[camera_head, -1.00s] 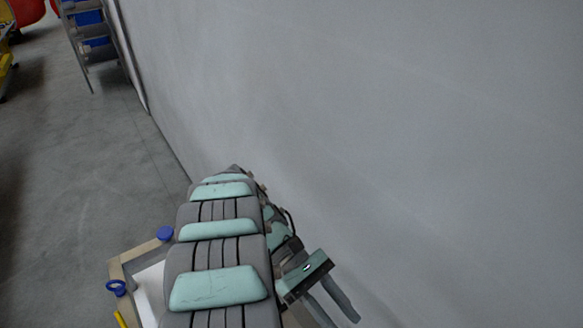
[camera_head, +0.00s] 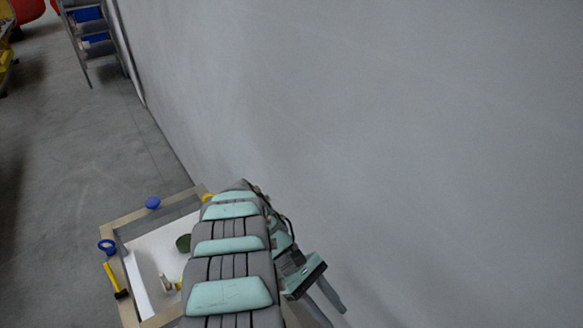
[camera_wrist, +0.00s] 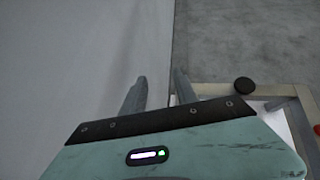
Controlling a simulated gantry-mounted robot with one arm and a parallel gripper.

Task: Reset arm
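My gripper (camera_head: 330,298) is at the lower middle of the head view, on the right side of my arm, close to the large grey wall. In the wrist view my gripper (camera_wrist: 158,90) shows two grey fingers standing apart with nothing between them. The fingers point along the wall, above the floor. My arm hides part of a wooden-framed tray.
The wooden-framed tray (camera_head: 124,222) has a white inside holding a few small items. A blue cap (camera_head: 153,203), a blue ring (camera_head: 107,246) and a yellow-and-black tool (camera_head: 116,281) are on its frame. The grey wall (camera_head: 380,130) fills the right. A shelf rack (camera_head: 93,40) stands far back.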

